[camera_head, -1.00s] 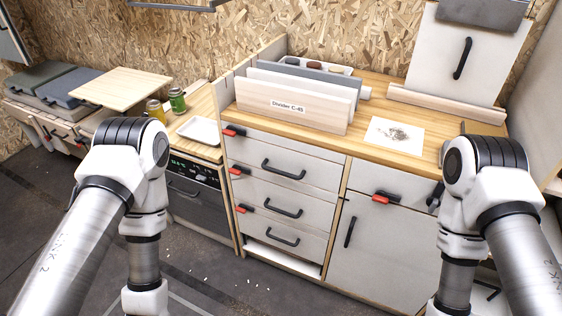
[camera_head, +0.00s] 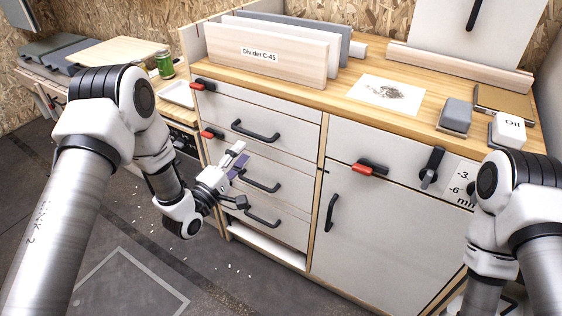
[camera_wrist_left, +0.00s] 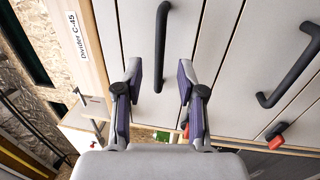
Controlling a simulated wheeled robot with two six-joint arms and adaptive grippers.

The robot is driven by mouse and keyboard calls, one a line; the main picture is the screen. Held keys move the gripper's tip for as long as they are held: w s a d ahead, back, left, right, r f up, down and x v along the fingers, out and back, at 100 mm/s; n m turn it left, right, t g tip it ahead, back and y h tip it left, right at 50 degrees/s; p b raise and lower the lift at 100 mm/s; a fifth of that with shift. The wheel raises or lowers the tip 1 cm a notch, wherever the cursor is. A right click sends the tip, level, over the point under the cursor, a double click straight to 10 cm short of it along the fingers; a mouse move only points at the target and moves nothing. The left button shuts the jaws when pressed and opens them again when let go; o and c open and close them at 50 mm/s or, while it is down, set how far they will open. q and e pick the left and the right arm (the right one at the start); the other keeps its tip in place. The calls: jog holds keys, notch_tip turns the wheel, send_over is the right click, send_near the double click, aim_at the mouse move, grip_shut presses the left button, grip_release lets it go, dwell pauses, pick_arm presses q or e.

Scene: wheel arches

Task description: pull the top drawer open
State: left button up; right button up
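The top drawer (camera_head: 290,132) has a pale front and looks closed. Its black bar handle (camera_head: 255,131) sits near its middle, and a red and black latch (camera_head: 203,85) is at its upper left. My left gripper (camera_head: 240,176) is open and empty in front of the drawer stack, below and left of the top handle in the head view. In the left wrist view its two fingers (camera_wrist_left: 159,70) stand apart, with the top handle (camera_wrist_left: 162,45) lined up between them; whether it is within their reach I cannot tell. My right gripper is out of view.
Two lower drawers have handles (camera_head: 258,181) and (camera_head: 263,217); both look closed. A cupboard door (camera_head: 370,235) is to the right. The floor in front is clear apart from small scraps.

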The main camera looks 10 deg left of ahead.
aim_at(252, 133)
pick_arm(q)
jog(key=shift+t, duration=0.3)
jog(key=x, duration=0.2)
jog(key=a+b+x, duration=0.1)
jog(key=x, duration=0.4)
jog(key=shift+w+f, duration=0.1)
jog(key=shift+w, duration=0.5)
jog(key=shift+a, duration=0.1)
grip_shut()
